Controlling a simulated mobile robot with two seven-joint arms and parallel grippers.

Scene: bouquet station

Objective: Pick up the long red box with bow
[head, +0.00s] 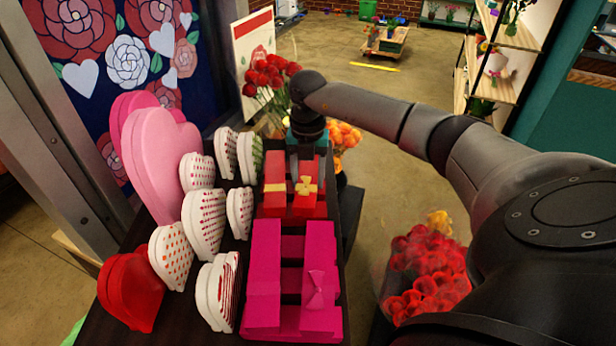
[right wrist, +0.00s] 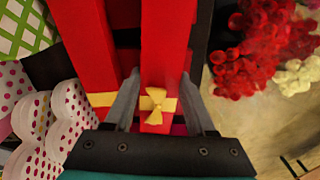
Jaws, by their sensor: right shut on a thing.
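The long red box with a yellow bow (head: 304,207) lies on the dark table beside another red box with a yellow band (head: 274,200). My right gripper (head: 306,165) reaches down over its far part from above. In the right wrist view the box (right wrist: 167,40) runs between the two grey fingers of the right gripper (right wrist: 160,88), which is shut on it near the yellow bow (right wrist: 158,102). Whether the box is clear of the table cannot be told. My left gripper is not in view.
Magenta boxes (head: 265,270) sit just nearer on the same table. White, pink and red heart boxes (head: 203,222) stand to the left. Red roses (head: 268,75) and orange flowers (head: 346,135) are behind; a red bouquet (head: 428,265) is at the right. The floor beyond is mostly open.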

